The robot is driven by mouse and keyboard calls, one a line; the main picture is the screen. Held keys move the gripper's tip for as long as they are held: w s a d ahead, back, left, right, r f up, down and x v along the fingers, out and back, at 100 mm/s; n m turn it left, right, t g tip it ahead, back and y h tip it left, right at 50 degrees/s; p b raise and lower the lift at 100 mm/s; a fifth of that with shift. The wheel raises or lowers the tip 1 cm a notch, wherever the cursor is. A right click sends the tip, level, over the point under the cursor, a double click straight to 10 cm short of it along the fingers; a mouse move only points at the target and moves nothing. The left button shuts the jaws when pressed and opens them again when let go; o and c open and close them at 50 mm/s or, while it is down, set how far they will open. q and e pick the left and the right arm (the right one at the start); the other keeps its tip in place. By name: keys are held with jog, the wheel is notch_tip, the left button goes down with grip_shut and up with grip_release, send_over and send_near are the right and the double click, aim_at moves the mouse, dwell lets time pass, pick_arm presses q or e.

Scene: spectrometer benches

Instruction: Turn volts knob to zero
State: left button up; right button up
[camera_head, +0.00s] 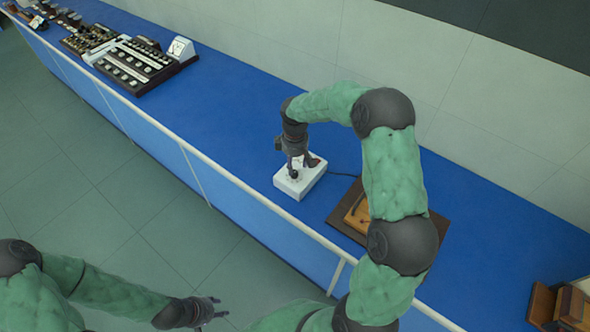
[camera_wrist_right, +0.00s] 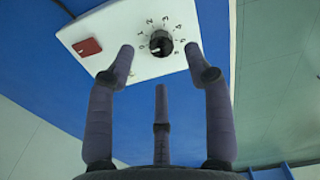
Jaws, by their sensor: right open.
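The white control box (camera_head: 309,181) lies on the blue bench below my right gripper (camera_head: 297,168). In the right wrist view the white panel (camera_wrist_right: 110,39) shows a round black knob (camera_wrist_right: 161,44) with a numbered dial around it and a red rectangular part (camera_wrist_right: 87,47) to its left. My right gripper (camera_wrist_right: 160,60) is open, its fingers pointing at the panel, with two fingertips on either side of the knob; contact cannot be told. Where the knob's pointer stands is not clear. My left gripper (camera_head: 208,312) hangs over the floor, away from the bench, its fingers apart.
A brown board with a wooden piece (camera_head: 357,214) lies right of the box, partly behind my right arm. Boards with instruments (camera_head: 133,67) stand at the bench's far left. Wooden blocks (camera_head: 570,305) sit at the lower right. A pale rail (camera_head: 240,186) runs along the front edge.

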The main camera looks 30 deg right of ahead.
aim_at(295, 173)
notch_tip(295, 173, up, 7)
dwell(0.3)
dwell(0.5)
